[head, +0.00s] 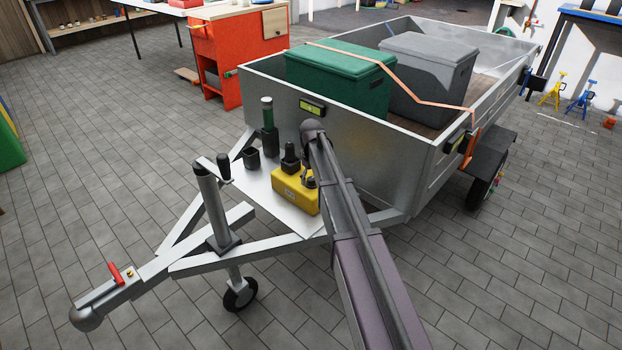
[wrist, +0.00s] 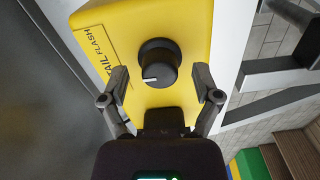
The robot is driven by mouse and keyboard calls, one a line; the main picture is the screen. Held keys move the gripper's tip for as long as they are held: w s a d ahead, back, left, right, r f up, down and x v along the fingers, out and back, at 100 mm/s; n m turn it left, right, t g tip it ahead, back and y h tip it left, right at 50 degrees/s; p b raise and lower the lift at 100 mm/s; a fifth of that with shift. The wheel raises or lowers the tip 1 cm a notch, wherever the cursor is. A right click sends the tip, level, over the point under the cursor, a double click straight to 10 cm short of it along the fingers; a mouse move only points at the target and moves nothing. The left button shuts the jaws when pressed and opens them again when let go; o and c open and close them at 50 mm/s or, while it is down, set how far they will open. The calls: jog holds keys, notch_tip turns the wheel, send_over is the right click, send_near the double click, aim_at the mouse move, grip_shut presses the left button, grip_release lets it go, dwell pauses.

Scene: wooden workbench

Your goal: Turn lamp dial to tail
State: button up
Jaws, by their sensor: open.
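The yellow lamp box (head: 293,194) sits on the white plate of the trailer's drawbar in the head view. In the wrist view the yellow box (wrist: 190,20) fills the upper middle. Its round black dial (wrist: 158,62) has a white pointer mark toward the picture's left and slightly down. A label strip on the left reads "TAIL" and "FLASH"; the rest is hard to read. My gripper (wrist: 160,80) is open, with one finger on each side of the dial and a gap to it on both sides. In the head view my arm partly covers the box.
A black cup (head: 251,158) and a green bottle-like item (head: 269,128) stand left of the box. The jockey wheel post (head: 212,203) rises in front. The trailer's metal front wall (head: 280,105) is close behind, with green and grey crates in the bed.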

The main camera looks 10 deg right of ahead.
aim_at(312, 178)
jog(key=shift+n, duration=0.6)
jog(key=shift+r+p, duration=0.5)
notch_tip(312, 178, up, 13)
jog(key=p, duration=1.3)
jog(key=s+f+m+b, duration=0.2)
jog(key=s+f+b, duration=0.1)
jog(key=s, duration=0.7)
jog(key=s+f+m+b, duration=0.2)
jog(key=s+f+b, duration=0.2)
jog(key=s, duration=0.6)
jog(key=s+f+m+b, duration=0.3)
jog(key=s+f+b, duration=0.1)
jog(key=s, duration=0.6)
jog(key=shift+s+a, duration=0.25)
jog(key=shift+s, duration=0.05)
notch_tip(312, 178, up, 35)
jog(key=p, duration=3.4)
jog(key=shift+p, duration=0.4)
jog(key=shift+f, duration=0.15)
jog(key=shift+c, duration=0.2)
